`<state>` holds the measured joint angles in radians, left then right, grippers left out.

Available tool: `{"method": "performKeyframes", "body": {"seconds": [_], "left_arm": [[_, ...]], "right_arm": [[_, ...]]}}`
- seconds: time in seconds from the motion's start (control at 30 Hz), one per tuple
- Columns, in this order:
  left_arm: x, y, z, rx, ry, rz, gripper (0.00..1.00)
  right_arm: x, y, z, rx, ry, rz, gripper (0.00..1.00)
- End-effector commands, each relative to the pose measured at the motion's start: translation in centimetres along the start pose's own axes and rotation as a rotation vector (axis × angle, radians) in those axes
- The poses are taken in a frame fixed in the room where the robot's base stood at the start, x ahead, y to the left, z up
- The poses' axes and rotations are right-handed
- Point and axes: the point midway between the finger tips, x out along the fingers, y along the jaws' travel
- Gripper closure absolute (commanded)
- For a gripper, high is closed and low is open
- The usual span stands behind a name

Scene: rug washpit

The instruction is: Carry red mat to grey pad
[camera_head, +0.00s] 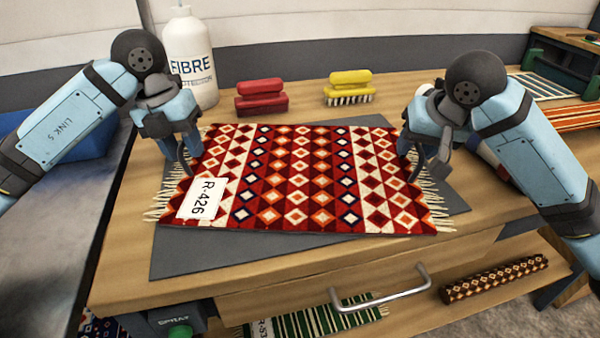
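I cannot tell whether the mat rests fully on the pad. My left gripper (184,165) is at the mat's left fringed end. My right gripper (424,172) is at its right end. Their fingertips are small and partly hidden, so their grip on the mat is unclear.
Behind the mat stand a white FIBRE bottle (190,60), a red brush (261,97) and a yellow brush (349,89). A drawer handle (380,298) juts from the wooden bench front. Below lie a green rug (310,322) and a rolled rug (493,279).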

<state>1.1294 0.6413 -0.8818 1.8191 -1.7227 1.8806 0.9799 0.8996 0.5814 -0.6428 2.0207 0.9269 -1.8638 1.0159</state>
Motion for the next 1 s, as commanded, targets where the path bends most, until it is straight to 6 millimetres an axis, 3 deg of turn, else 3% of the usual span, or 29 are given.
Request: {"method": "performKeyframes", "body": {"seconds": [0.27,0.37,0.7,1.0], "left_arm": [[-0.6,0.0,0.1,-0.001,-0.002,0.0,0.63],[-1.9,0.0,0.1,-0.001,-0.003,0.001,0.63],[-9.0,0.0,0.1,-0.001,-0.005,0.0,0.63],[-12.0,0.0,0.0,-0.001,-0.001,0.0,0.63]], "right_arm": [[0.0,0.0,0.0,-0.001,0.0,0.0,0.62],[0.0,0.0,0.0,-0.001,0.0,0.0,0.62],[0.0,0.0,0.0,-0.001,0.0,0.0,0.62],[-0.2,0.0,0.0,-0.001,0.001,-0.001,0.62]]}}
